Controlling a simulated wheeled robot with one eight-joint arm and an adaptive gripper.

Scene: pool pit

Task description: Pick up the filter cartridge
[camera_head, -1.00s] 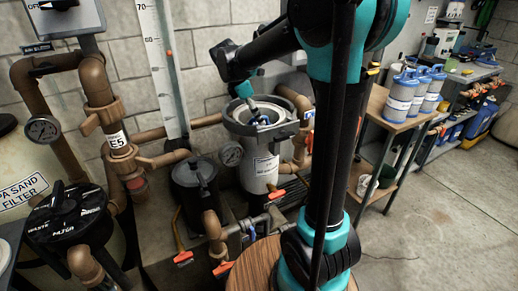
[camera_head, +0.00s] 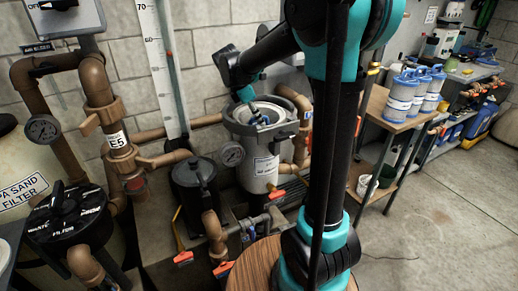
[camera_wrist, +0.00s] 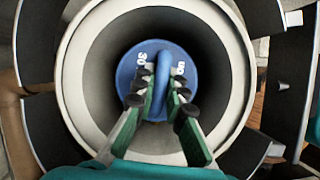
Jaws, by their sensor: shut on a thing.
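The filter cartridge shows in the wrist view as a round blue top with white lettering (camera_wrist: 134,74), deep inside a pale round housing. A raised blue handle crosses its top. My gripper (camera_wrist: 160,88) reaches down into the housing, and its two green fingers with black pads are shut on this handle, one on each side. The cartridge body below the top is hidden. In the head view, the white filter housing (camera_head: 259,169) stands open at the top against the wall, and my gripper (camera_head: 262,120) enters its mouth from above.
Brown pipes (camera_head: 97,75) and a black pump strainer (camera_head: 194,184) stand left of the housing. A white measuring board (camera_head: 158,65) is behind. Several blue-topped cartridges (camera_head: 402,95) stand on a wooden shelf unit at right. Open floor (camera_head: 430,220) lies at right.

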